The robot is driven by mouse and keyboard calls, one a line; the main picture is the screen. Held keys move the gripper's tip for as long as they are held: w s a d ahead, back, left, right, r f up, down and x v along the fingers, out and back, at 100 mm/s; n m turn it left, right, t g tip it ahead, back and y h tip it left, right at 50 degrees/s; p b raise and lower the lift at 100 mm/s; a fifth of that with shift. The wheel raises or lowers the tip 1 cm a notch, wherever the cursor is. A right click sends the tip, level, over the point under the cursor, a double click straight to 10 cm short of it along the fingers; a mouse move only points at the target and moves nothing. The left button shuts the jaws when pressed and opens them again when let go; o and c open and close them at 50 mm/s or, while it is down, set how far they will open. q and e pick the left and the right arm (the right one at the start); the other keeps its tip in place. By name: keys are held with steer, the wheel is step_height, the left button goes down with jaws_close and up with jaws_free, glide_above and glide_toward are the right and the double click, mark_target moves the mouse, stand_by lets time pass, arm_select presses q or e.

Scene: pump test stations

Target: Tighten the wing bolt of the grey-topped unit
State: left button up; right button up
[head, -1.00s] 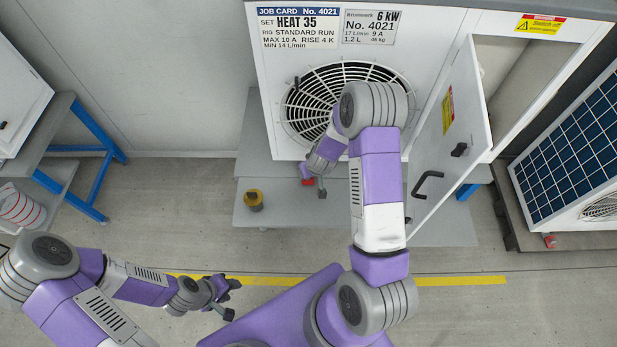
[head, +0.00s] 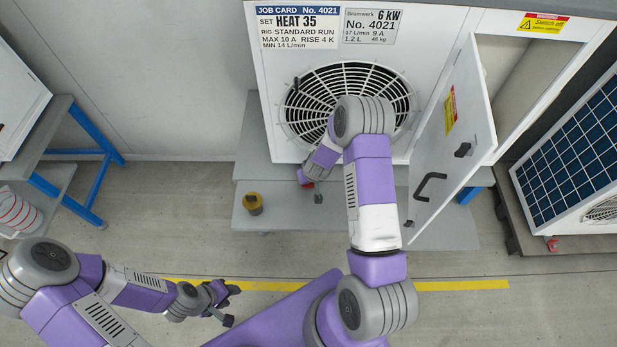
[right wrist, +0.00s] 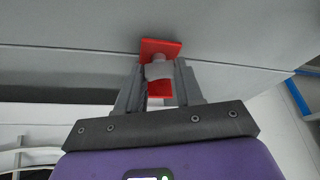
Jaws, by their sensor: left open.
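The grey-topped unit (head: 272,110) stands at the top middle of the head view, with a round fan grille, job card No. 4021 and an open side door. In the right wrist view a red wing bolt (right wrist: 170,46) with a pale hub lies between the fingertips of my right gripper (right wrist: 160,76), against a pale panel. The fingers flank it closely; whether they press on it I cannot tell. In the head view my right gripper (head: 312,190) is at the unit's lower front edge, partly hidden by its arm. My left gripper (head: 232,304) is open and empty above the floor.
The open door (head: 455,150) with its black handle juts out right of my right arm. A yellow-brown cup-like part (head: 253,203) stands on the grey platform (head: 280,215). A blue-legged bench (head: 90,130) is at left, a solar-panelled unit (head: 575,150) at right.

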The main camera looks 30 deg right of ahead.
steer(key=c, duration=0.3)
steer(key=m+p, duration=0.1)
steer(key=m+h+p, duration=0.1)
steer(key=m, duration=0.1)
steer(key=shift+a+r, duration=0.15)
steer(key=shift+a, duration=0.05)
steer(key=shift+m+g+h+p, duration=0.3)
steer(key=shift+m+p, duration=0.3)
steer(key=shift+m, duration=0.1)
steer(key=shift+d, duration=0.1)
steer(key=o, duration=1)
steer(key=shift+o, duration=0.2)
